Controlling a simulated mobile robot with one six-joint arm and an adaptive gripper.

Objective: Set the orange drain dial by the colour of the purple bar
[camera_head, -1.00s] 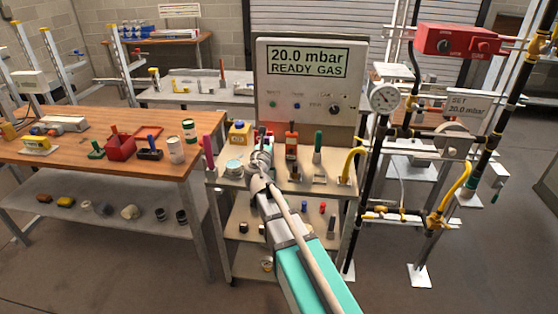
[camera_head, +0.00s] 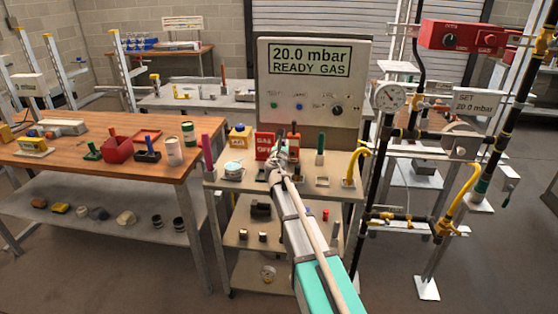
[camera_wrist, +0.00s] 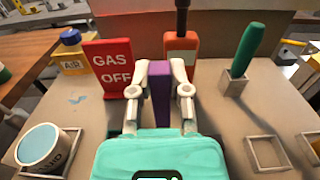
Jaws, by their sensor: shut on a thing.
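In the wrist view my gripper (camera_wrist: 160,92) is shut on an upright purple bar (camera_wrist: 160,82). Its lower part is hidden by my gripper, so I cannot tell whether it touches the bench top. In the head view my gripper (camera_head: 278,160) is low over the cream bench, in front of a red GAS OFF sign (camera_head: 265,144); the purple bar cannot be made out there. An orange block with a dark stem (camera_wrist: 181,62) stands just behind the bar and shows in the head view (camera_head: 293,143). I cannot pick out an orange drain dial for certain.
A green-handled tool (camera_wrist: 248,48) stands in a holder at right, near an empty square frame (camera_wrist: 268,152). A blue-topped tub (camera_wrist: 40,145) and yellow AIR block (camera_wrist: 72,56) are at left. A panel (camera_head: 311,80) reading READY GAS stands behind; gas pipes (camera_head: 385,170) rise right.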

